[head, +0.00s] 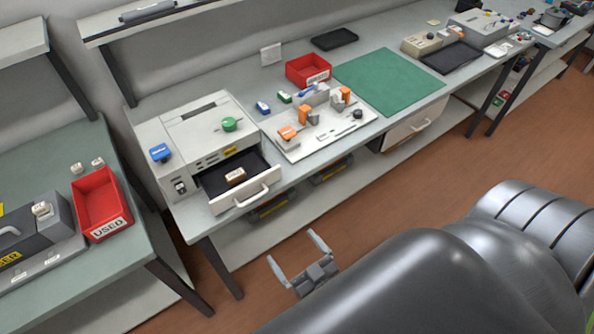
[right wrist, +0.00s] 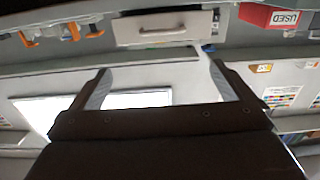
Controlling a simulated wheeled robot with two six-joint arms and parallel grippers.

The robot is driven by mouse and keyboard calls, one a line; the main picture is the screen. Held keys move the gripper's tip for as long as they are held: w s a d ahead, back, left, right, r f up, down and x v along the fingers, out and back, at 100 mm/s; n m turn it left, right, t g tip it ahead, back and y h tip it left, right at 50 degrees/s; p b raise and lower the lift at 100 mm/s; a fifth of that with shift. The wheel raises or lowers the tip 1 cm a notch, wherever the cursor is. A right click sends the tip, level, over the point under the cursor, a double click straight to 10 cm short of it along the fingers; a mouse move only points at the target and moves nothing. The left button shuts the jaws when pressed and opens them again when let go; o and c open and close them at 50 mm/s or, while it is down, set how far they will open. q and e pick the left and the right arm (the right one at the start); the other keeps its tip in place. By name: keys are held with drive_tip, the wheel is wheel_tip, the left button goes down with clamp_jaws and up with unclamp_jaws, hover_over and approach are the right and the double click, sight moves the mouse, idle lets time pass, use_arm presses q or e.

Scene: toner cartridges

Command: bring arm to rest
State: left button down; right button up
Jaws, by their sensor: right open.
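My right gripper (head: 301,258) is open and empty in the head view, over the floor in front of the bench. Its two fingers also show spread apart in the right wrist view (right wrist: 153,85), with nothing between them. My right arm fills the lower right of the head view. My left gripper is not in view.
A workbench holds a grey machine (head: 205,125) with an open drawer (head: 262,190), a white board with orange clips, a red bin (head: 308,70) and a green mat (head: 390,82). A red USED bin (head: 101,204) stands on the left table. Brown floor (head: 400,175) lies clear in front.

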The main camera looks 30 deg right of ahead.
drive_tip(key=shift+s, duration=0.35)
drive_tip(key=shift+f, duration=0.15)
drive_tip(key=s+d+f+g+h+b, duration=0.1)
drive_tip(key=s+d+f+g, duration=0.2)
drive_tip(key=f, duration=0.8)
drive_tip(key=s+d+f+g+b, duration=0.15)
drive_tip(key=s+f+g, duration=0.25)
drive_tip(key=f, duration=0.7)
drive_tip(key=s+d+f+g, duration=0.2)
drive_tip(key=s+f+g, duration=0.1)
drive_tip(key=s+f, duration=0.2)
drive_tip(key=s+d+f+g+b, duration=0.1)
drive_tip(key=s+d+f+g, duration=0.1)
drive_tip(key=s+f, duration=0.3)
drive_tip(key=s+d+f+m+g+b, duration=0.1)
drive_tip(key=s+d+f+g, duration=0.2)
drive_tip(key=s, duration=0.5)
wheel_tip(320, 180, down, 2)
drive_tip(key=shift+s+g+h, duration=0.2)
drive_tip(key=shift+g+h, duration=0.1)
drive_tip(key=shift+g, duration=0.6)
